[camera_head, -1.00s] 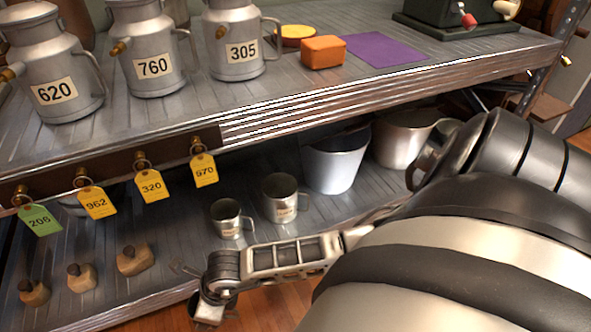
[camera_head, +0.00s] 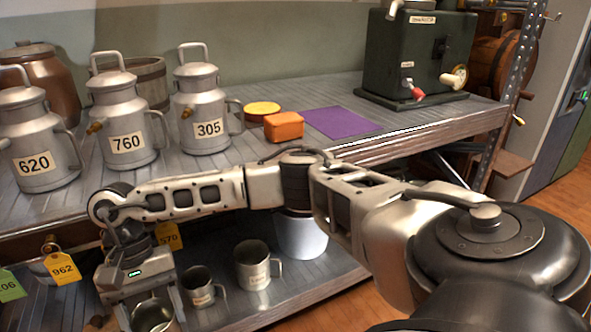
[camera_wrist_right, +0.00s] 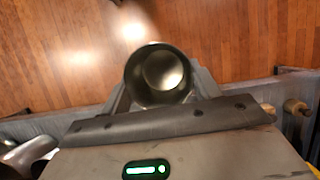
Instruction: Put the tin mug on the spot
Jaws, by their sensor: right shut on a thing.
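A tin mug (camera_wrist_right: 160,75) is between the fingers of my right gripper (camera_wrist_right: 163,92), its round open mouth facing the wrist camera. In the head view my right gripper (camera_head: 148,310) is shut on this mug (camera_head: 153,316) at the bottom left, in front of the lower shelf; the mug's lower part is cut off by the picture's edge. A flat purple square (camera_head: 341,122) lies on the upper shelf, bare on top. I cannot tell which is the spot. My left gripper is not in view.
Numbered milk cans (camera_head: 205,115) stand left on the upper shelf (camera_head: 215,170). The orange block (camera_head: 284,126) sits beside the purple square, and a dark green machine (camera_head: 415,55) stands behind it. Two other mugs (camera_head: 200,290) (camera_head: 252,268) and a pail (camera_head: 302,238) stand on the lower shelf.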

